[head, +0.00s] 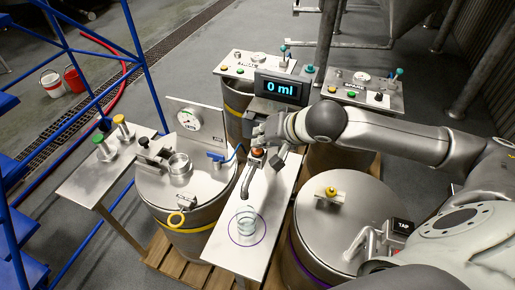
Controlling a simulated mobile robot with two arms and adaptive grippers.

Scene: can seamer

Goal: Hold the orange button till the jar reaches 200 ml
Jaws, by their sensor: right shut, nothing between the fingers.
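The orange button (257,152) sits at the top of the dispensing tap on the narrow steel bench. My right gripper (262,140) is shut and empty, with its fingertips right at the button from above; I cannot tell whether they touch it. A clear glass jar (245,222) stands inside a dark circle on the bench, below the curved spout (246,186). I see no liquid in the jar at this size. The display (281,89) behind the gripper reads 0 ml. My left gripper is not in view.
A steel drum (185,190) with a gauge and blue-handled valve stands left of the bench. Another drum (350,215) with a yellow knob stands at the right, under my right arm. Control panels (360,92) stand behind. The bench front around the jar is clear.

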